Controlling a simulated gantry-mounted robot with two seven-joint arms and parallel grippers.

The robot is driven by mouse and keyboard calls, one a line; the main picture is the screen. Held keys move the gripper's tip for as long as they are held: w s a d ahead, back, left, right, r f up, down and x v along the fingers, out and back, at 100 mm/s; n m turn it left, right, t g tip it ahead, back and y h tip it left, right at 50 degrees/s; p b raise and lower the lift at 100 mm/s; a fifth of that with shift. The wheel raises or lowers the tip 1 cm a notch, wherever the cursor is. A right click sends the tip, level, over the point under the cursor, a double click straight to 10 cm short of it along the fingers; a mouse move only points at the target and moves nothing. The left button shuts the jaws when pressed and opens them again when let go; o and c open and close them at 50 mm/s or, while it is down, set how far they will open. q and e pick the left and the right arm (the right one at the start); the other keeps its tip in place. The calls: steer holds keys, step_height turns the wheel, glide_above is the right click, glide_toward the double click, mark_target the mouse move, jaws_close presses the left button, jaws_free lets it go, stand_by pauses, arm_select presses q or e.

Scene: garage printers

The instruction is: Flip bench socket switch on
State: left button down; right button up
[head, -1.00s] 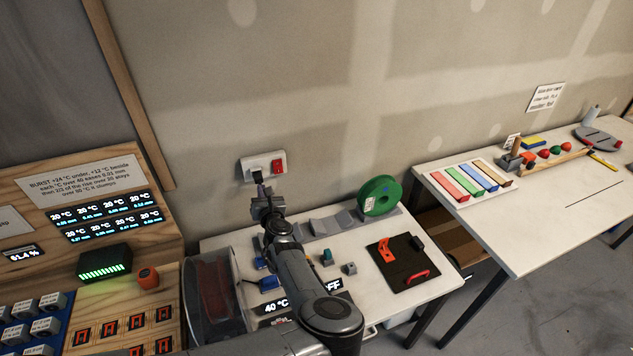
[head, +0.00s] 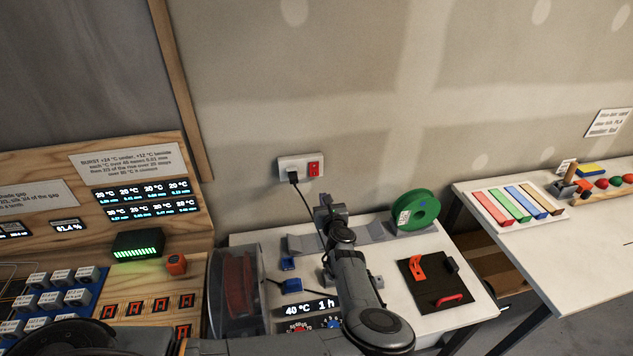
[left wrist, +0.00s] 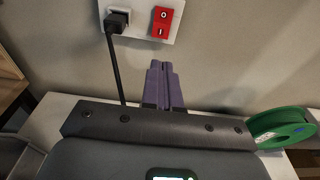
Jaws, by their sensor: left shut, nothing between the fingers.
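The white bench socket (head: 289,169) is on the wall above the middle bench. Its red rocker switch (head: 315,169) is on the right half, and a black plug sits in the left half. In the left wrist view the switch (left wrist: 162,21) shows an O above and an I below; which side is pressed in I cannot tell. My left gripper (head: 323,203) is below the socket, apart from it, with nothing held. In the left wrist view its purple fingers (left wrist: 161,75) are together, pointing up below the switch. My right gripper is not in view.
The plug's black cord (left wrist: 117,75) hangs left of my left gripper. A green spool (head: 415,209) stands to the right on the bench. A clear-covered dryer with a display reading 40 °C 1 h (head: 308,307) is below. The wall around the socket is bare.

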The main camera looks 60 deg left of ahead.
mark_target(315, 175)
arm_select(q)
steer(key=b+x, duration=0.5)
steer(key=x, duration=0.6)
steer(key=shift+x, duration=1.15)
